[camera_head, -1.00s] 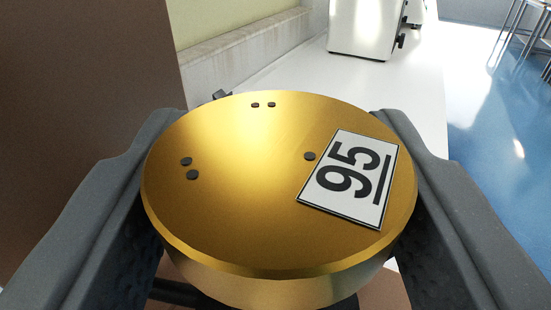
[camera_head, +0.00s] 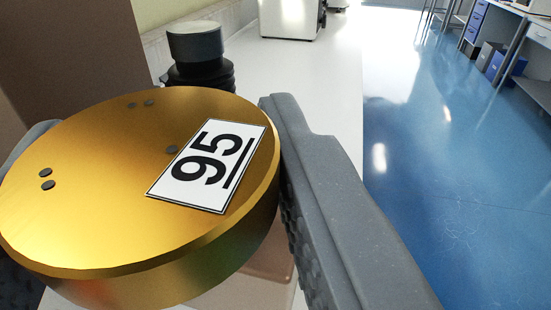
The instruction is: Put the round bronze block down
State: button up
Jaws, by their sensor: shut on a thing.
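The round bronze block (camera_head: 90,220) is a thick, shiny gold-coloured disc. Its top carries a white label reading 95 and several small dark dents. It fills the lower left of the view, slightly tilted. My gripper (camera_head: 160,115) is shut on it, with the right finger along its right side. The left finger shows only in part at the left edge. The block's underside and what lies directly beneath it are mostly hidden.
A black post with a round grey top (camera_head: 195,45) stands just behind the block. A white machine (camera_head: 290,18) stands further back on the white bench (camera_head: 325,80). A brown panel (camera_head: 75,50) rises at left. Blue floor (camera_head: 440,160) lies open at right.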

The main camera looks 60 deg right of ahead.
aim_at(13, 187)
dwell(0.7)
jog(key=w+a+n+t+y, duration=0.1)
jog(key=w+a+n+y+b, duration=0.1)
jog(key=w, duration=0.1)
jog(key=shift+w+a+t, duration=0.2)
jog(key=shift+w+t, duration=0.05)
jog(key=shift+t, duration=0.15)
jog(key=w+a+f+n+t+y+b, duration=0.1)
jog(key=w+a+f+n+t+y, duration=0.1)
jog(key=w+a+n+y, duration=0.1)
jog(key=shift+w+a+y, duration=0.6)
jog(key=shift+a+y, duration=0.4)
jog(key=shift+a, duration=0.2)
jog(key=shift+r, duration=0.1)
jog(key=s+d+m+g+h, duration=0.1)
jog(key=s+d+h, duration=0.1)
jog(key=s+d+r+m+g+h+p, duration=0.1)
jog(key=s+d+m+h, duration=0.1)
jog(key=d, duration=0.1)
jog(key=s+d+r+m+g+h+p, duration=0.1)
jog(key=s+d+h, duration=0.1)
jog(key=s, duration=0.1)
jog(key=shift+s+d+m+g+h, duration=0.1)
jog(key=shift+d+m+g+h, duration=0.1)
jog(key=shift+m+g+h, duration=0.15)
jog(key=shift+s+d+f, duration=0.1)
jog(key=shift+s+d, duration=0.1)
jog(key=shift+s, duration=0.1)
